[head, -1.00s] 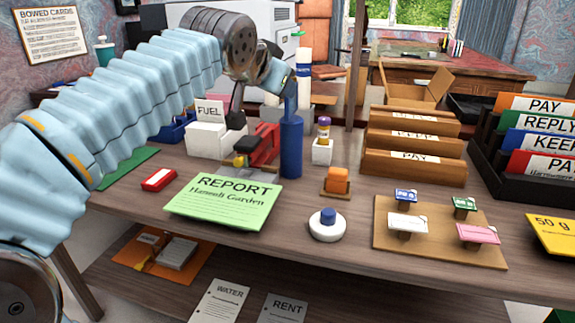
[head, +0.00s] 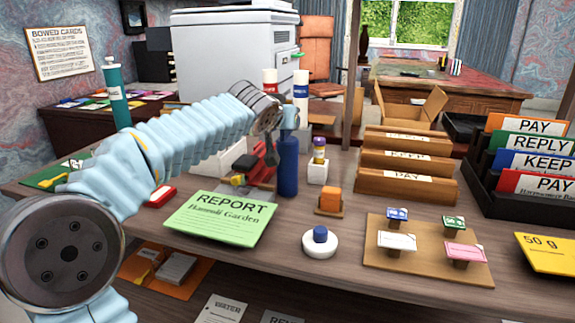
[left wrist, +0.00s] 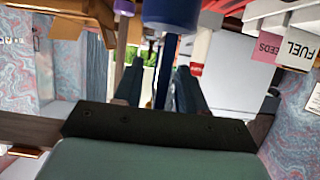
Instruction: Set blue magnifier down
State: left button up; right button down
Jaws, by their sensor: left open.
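A tall dark-blue cylinder (head: 288,168) stands upright on the desk behind the green REPORT sheet. I cannot clearly make out a lens or round magnifier head in the head view. My left gripper (head: 271,152) has dark fingers just left of the cylinder, partly lost against a dark-and-red object behind. In the left wrist view, which is upside down, the two fingers (left wrist: 160,75) are apart. A thin blue rod (left wrist: 165,68) shows between them, in line with the blue cylinder's end (left wrist: 172,14). I cannot tell whether the rod is the magnifier's handle. My right gripper is out of view.
A white round stand with a blue knob (head: 320,242), an orange block (head: 330,201) and a stamp board (head: 428,260) stand to the right. Wooden card racks (head: 405,187) and a black file rack (head: 500,204) stand farther right. A small red box (head: 160,196) lies left.

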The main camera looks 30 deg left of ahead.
pick_arm(q)
jog(key=shift+x, duration=1.1)
grip_shut()
jog(key=shift+r, duration=0.1)
dwell(0.5)
